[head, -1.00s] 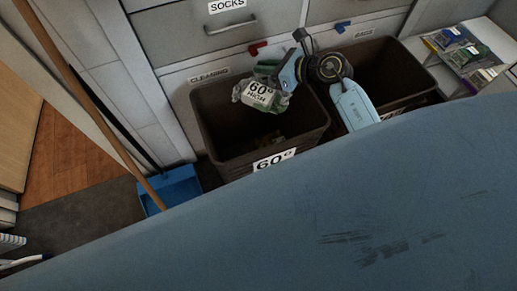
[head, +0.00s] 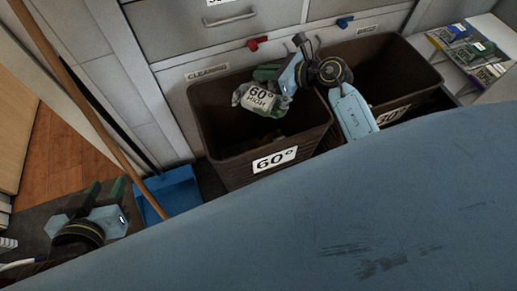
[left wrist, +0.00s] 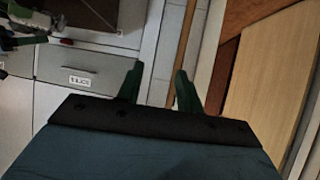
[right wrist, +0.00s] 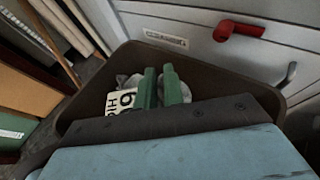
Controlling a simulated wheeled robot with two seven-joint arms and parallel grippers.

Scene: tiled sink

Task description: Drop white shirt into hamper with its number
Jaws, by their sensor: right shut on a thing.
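The white shirt (head: 259,101) is a crumpled whitish cloth with a tag reading "60° HIGH". My right gripper (head: 266,84) is shut on it and holds it over the opening of the brown hamper marked 60° (head: 226,163). In the right wrist view the green fingers (right wrist: 160,88) pinch the cloth, with the tag (right wrist: 120,102) beside them inside the hamper's rim. A second brown hamper marked 30° (head: 425,76) stands to the right. My left gripper (head: 104,192) is open and empty at the lower left; its green fingers also show apart in the left wrist view (left wrist: 158,88).
A blue dustpan (head: 173,195) and a long wooden stick (head: 95,115) stand left of the 60° hamper. Grey drawers are behind the hampers, with red (head: 257,43) and blue (head: 345,22) hooks. Small packets (head: 470,50) lie on a white surface at right.

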